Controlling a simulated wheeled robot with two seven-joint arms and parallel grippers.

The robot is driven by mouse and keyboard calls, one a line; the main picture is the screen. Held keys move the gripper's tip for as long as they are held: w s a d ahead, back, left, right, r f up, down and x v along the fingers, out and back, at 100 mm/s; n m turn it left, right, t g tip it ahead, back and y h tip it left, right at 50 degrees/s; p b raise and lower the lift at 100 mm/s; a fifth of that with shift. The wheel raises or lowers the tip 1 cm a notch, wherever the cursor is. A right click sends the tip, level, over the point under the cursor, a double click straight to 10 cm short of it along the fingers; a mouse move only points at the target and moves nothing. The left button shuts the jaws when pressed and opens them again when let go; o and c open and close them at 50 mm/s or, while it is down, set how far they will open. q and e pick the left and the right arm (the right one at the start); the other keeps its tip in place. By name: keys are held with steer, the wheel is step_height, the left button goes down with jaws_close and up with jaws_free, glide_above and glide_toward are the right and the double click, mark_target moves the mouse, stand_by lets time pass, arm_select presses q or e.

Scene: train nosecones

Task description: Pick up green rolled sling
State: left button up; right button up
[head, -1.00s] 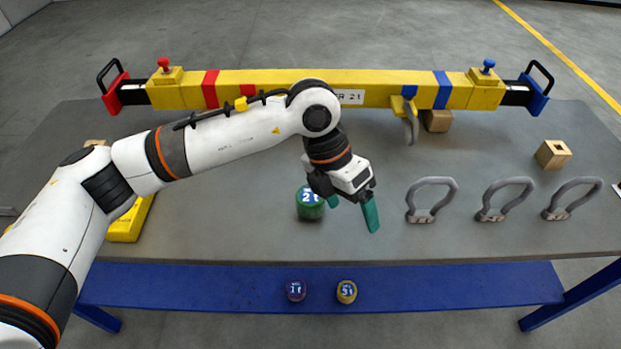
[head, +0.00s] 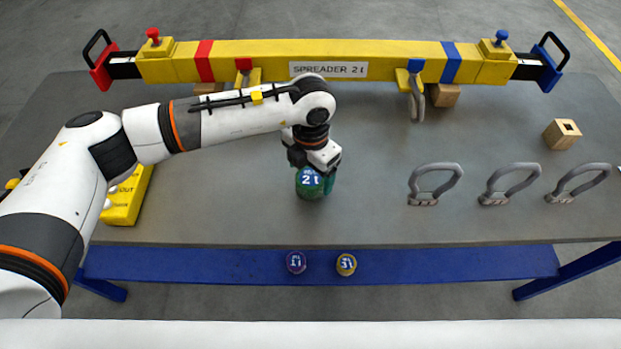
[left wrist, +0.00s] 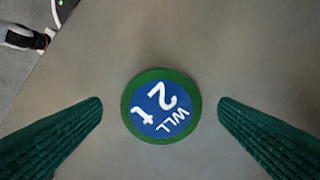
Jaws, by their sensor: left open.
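The green rolled sling (head: 311,188) stands on the grey table, with a blue top label reading 2t. In the left wrist view the sling (left wrist: 161,106) sits between the two green fingers, with clear gaps on both sides. My left gripper (head: 321,172) is over the sling in the head view, partly covering its back and right side. In the left wrist view the left gripper (left wrist: 160,112) is open and empty. How far the fingertips reach down beside the sling is hard to tell. My right gripper does not show.
A yellow spreader beam (head: 400,62) lies along the table's back, with a hook (head: 416,100) near it. Several grey shackles (head: 435,184) stand at right, near a wooden block (head: 562,133). Purple (head: 296,262) and yellow (head: 346,264) rolls rest on the lower blue shelf. A yellow box (head: 127,196) is at left.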

arm_select(q)
steer(key=shift+w+f, duration=0.1)
steer(key=shift+f, duration=1.35)
steer(key=shift+r, duration=0.1)
steer(key=c, duration=1.2)
